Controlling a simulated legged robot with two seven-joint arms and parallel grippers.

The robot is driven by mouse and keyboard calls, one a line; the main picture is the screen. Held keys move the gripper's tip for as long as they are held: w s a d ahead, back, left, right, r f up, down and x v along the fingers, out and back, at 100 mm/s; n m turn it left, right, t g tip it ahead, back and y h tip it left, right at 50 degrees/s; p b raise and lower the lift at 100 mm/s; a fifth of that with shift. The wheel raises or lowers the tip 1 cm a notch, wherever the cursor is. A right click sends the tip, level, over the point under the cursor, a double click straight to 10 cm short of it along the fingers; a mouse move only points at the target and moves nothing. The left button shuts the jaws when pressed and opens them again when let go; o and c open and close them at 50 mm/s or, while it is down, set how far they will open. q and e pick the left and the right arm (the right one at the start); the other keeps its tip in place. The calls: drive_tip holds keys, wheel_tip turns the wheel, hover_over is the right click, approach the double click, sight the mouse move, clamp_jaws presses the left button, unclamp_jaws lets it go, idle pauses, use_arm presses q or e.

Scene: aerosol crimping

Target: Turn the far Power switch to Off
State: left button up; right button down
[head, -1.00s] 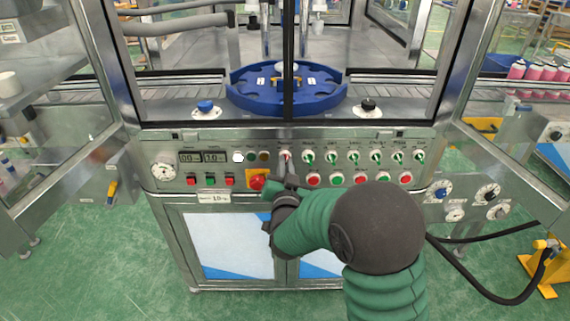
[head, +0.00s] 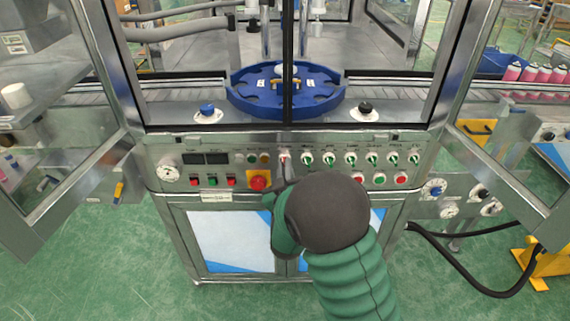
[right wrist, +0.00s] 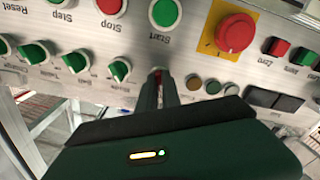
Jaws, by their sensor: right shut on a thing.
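The Power switch (head: 285,156) is the red knob at the left end of the row of selector switches on the control panel; its label is too small to read. My right gripper (head: 287,168) reaches up to it from below and is shut on it. In the right wrist view the fingers (right wrist: 158,88) close around the switch, and only a red sliver of the switch (right wrist: 157,73) shows between their tips. The panel's displays (head: 204,158) are dark. My left gripper is not in view.
A red emergency stop (head: 258,180) on a yellow plate sits just left of my right gripper. Several green switches (head: 329,159) run to the right. My arm hides part of the button row below. A blue turntable (head: 250,95) stands behind the glass.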

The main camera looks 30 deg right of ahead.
drive_tip(key=shift+n, duration=0.6)
drive_tip(key=shift+a, duration=0.1)
drive_tip(key=c, duration=1.5)
unclamp_jaws()
drive_tip(key=shift+c, duration=0.2)
drive_tip(key=p+v, duration=1.3)
drive_tip(key=v, duration=0.3)
drive_tip(key=shift+s+a, duration=0.2)
drive_tip(key=shift+s, duration=0.15)
